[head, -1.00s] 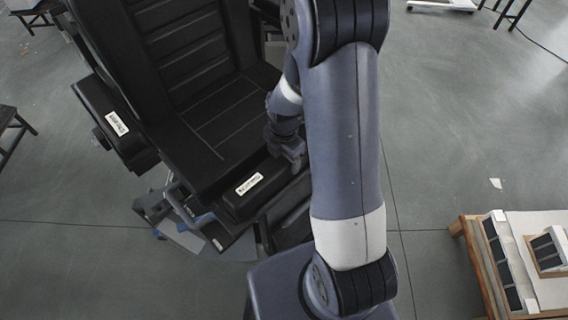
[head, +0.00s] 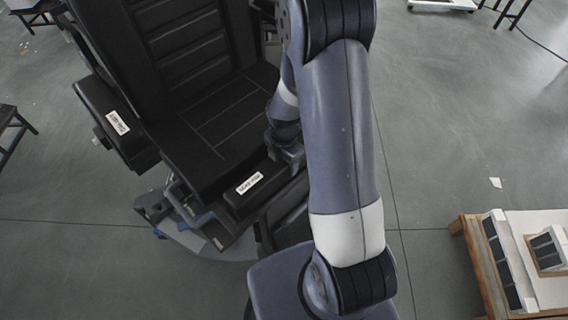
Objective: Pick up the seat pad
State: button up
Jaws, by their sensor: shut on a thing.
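A black seat has a quilted back and a flat stitched cushion (head: 222,122), which shows at upper left in the head view. A long black pad (head: 234,202) with a white label runs along the cushion's near right side. The label is too small to read. My gripper (head: 293,158) is at the far right end of this labelled pad, shut on it as far as I can see. My arm hides part of the grip and the area behind it. I cannot tell for sure which part is called the seat pad.
A similar labelled black pad (head: 112,122) is on the seat's left side. A wooden-edged table (head: 480,275) with dark-panelled pieces stands at lower right. A dark stool (head: 12,128) is at the left edge. The grey floor on the right is mostly clear.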

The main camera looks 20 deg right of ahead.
notch_tip(320, 180, up, 10)
jog(key=shift+r, duration=0.25)
dwell(0.6)
jog(key=shift+r+p, duration=0.45)
dwell(0.5)
notch_tip(320, 180, up, 7)
jog(key=p, duration=0.5)
dwell(0.8)
jog(key=shift+w+f, duration=0.1)
